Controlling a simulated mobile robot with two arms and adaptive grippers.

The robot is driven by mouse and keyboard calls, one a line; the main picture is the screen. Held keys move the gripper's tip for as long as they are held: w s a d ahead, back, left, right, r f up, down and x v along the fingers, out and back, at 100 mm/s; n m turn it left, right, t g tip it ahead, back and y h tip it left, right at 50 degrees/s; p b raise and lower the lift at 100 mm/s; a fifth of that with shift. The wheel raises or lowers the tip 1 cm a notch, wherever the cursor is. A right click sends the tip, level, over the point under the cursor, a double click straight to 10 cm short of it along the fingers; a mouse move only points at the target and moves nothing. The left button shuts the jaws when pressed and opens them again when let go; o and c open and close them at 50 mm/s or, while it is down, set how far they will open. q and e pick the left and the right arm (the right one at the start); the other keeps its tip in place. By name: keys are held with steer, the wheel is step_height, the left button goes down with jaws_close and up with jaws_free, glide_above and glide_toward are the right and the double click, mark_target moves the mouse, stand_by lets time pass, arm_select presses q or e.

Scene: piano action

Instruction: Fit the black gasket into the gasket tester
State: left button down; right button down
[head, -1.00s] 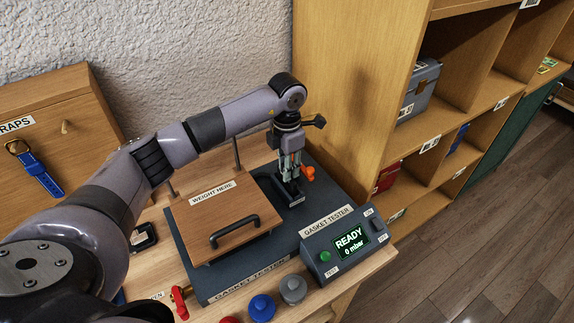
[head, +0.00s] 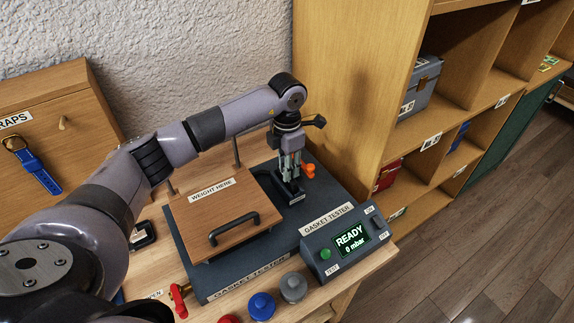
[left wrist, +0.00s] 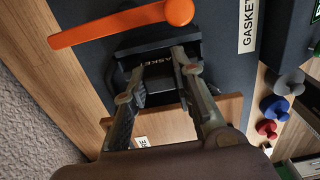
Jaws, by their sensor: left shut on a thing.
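The gasket tester is a dark board (head: 188,262) with a wooden plate (head: 200,217) marked WEIGHT HERE and a console (head: 345,247) reading READY, 0 mbar. My left gripper (head: 289,181) points down at a black seat (head: 295,198) at the board's far right. In the left wrist view, my left gripper (left wrist: 158,82) has its fingers either side of a dark piece at the black seat (left wrist: 155,45), by a label reading about GASKET. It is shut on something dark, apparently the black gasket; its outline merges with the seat. My right gripper is not in view.
An orange lever (head: 308,170) stands beside the seat; it also shows close in the left wrist view (left wrist: 120,25). Blue (head: 261,306) and grey (head: 293,287) weights and a red valve (head: 179,300) stand in front. A wooden shelf (head: 345,100) rises behind right.

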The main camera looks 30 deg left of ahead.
arm_select(q)
steer(key=shift+f, duration=0.15)
steer(key=c, duration=1.2)
jaws_free()
steer(key=shift+c, duration=0.2)
steer(key=shift+o, duration=0.2)
steer(key=shift+o, duration=1)
steer(key=shift+r+p, duration=2.2)
steer(key=shift+r, duration=1.6)
